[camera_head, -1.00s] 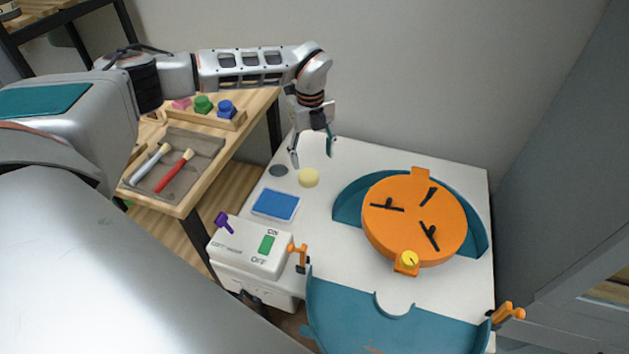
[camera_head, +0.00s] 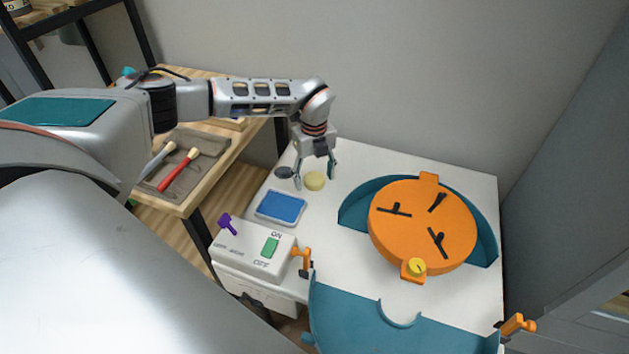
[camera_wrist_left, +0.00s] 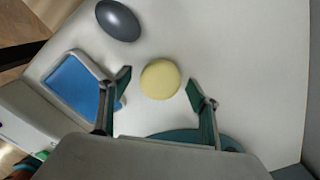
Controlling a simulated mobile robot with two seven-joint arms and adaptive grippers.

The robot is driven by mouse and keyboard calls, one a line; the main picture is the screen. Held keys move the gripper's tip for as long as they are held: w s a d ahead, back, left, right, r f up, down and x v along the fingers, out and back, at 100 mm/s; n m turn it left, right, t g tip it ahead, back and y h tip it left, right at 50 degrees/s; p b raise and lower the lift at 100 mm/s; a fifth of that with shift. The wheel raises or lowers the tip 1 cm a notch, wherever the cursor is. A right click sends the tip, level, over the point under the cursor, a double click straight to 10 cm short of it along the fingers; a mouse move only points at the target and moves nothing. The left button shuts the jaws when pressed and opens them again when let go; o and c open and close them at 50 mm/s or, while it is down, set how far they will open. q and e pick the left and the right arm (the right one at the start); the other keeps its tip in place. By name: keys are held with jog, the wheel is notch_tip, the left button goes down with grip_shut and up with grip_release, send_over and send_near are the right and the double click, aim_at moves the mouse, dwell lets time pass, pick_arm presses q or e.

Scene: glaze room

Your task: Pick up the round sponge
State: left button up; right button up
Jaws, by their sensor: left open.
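The round sponge (camera_head: 314,181) is a pale yellow disc lying on the white table. It also shows in the left wrist view (camera_wrist_left: 160,79), a little ahead of and between the two fingertips. My left gripper (camera_head: 315,179) points down over it, with a finger to each side. In the left wrist view the gripper (camera_wrist_left: 162,84) is open and empty, with clear gaps between each finger and the sponge. I cannot tell how high the fingertips are above the table. My right gripper is not in view.
A dark grey oval (camera_head: 284,173) lies just left of the sponge, and a blue pad in a tray (camera_head: 281,207) lies in front. An orange disc (camera_head: 422,222) with a teal splash guard (camera_head: 482,243) stands right. A white switch box (camera_head: 252,250) is at front left.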

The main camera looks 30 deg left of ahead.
aim_at(315, 177)
pick_arm(q)
jog(key=c, duration=0.9)
jog(key=shift+r, duration=0.15)
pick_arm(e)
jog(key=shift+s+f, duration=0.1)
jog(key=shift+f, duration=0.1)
